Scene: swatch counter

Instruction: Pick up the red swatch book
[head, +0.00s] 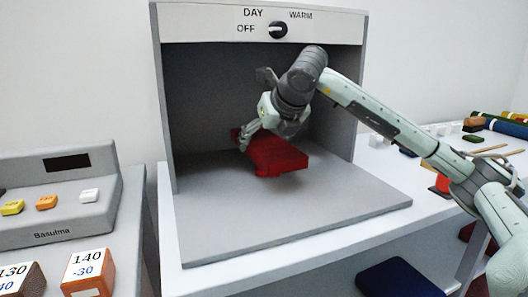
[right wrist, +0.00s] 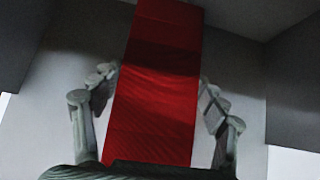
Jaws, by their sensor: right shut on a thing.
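The red swatch book (head: 274,155) is inside the grey light booth, held a little above its floor. My right gripper (head: 246,138) is shut on it near its left end in the head view. The finger contact on the far side is hidden in the head view. My left gripper is not in view.
The light booth (head: 300,212) has side walls, a back and a dial (head: 278,30) on top. A grey device (head: 60,205) and numbered blocks (head: 88,272) stand at left. Rolled fabrics and small items lie on the counter at right. A dark blue item (head: 398,279) is low in front.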

